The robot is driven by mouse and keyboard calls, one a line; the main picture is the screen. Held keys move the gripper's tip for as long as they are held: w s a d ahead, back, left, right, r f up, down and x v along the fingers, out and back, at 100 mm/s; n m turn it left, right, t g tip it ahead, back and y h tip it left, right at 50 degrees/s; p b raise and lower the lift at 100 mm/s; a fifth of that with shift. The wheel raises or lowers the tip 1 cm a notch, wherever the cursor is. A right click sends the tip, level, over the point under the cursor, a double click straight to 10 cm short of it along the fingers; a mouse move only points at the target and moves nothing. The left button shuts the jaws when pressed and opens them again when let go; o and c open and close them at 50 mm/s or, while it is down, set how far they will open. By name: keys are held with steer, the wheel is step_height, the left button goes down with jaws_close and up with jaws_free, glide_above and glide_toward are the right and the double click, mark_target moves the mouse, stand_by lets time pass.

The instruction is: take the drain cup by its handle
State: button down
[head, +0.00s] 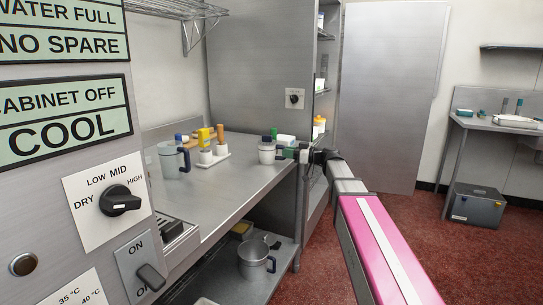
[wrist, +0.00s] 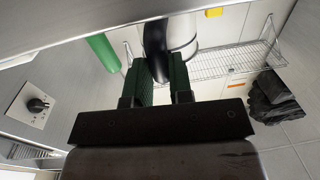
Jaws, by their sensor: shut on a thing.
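A light metal cup with a dark handle, taken as the drain cup (head: 266,154), stands upright near the right end of the steel bench. In the wrist view the cup (wrist: 183,36) shows beyond the fingers. Its black handle (wrist: 155,42) runs down between the two green finger pads. My gripper (wrist: 163,74) is shut on this handle. In the head view my gripper (head: 290,153) reaches the cup from its right side; the finger contact is too small to make out there.
A third handled vessel (head: 254,262) sits on the lower shelf. A green cylinder (wrist: 103,50) is near my fingers. Tall shelving (head: 325,75) stands behind.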

steer(key=shift+r, duration=2)
steer(key=shift+d, duration=0.1)
